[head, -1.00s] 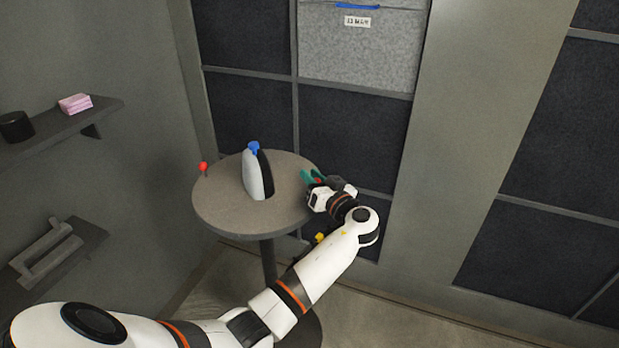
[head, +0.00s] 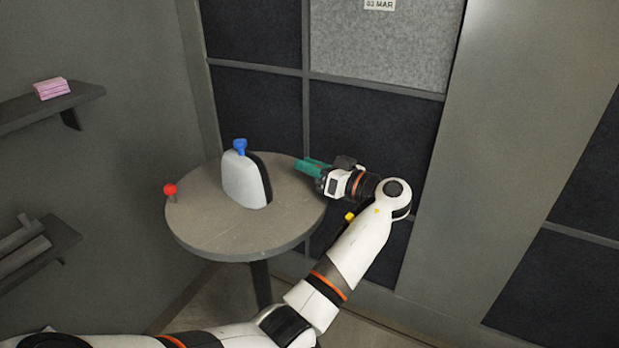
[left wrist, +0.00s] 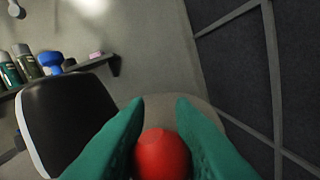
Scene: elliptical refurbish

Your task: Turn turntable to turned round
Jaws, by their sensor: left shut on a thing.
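The turntable (head: 215,225) is a round grey-brown top on a dark post, in the middle left of the head view. An upright white and black piece (head: 245,180) with a blue knob (head: 240,147) stands on it. One red knob (head: 170,190) stands at its left edge. My left gripper (head: 310,166), with green fingers, is at the turntable's far right edge. In the left wrist view it is shut on another red ball-shaped knob (left wrist: 162,154), which the fingers hide in the head view. The black face of the upright piece (left wrist: 75,118) is beside the fingers there. My right gripper is out of view.
A dark panelled wall (head: 370,135) stands close behind the turntable and my left gripper. Wall shelves (head: 45,108) are on the left, one holding a pink block (head: 52,88). A yellow knob (head: 349,217) shows beside my left forearm.

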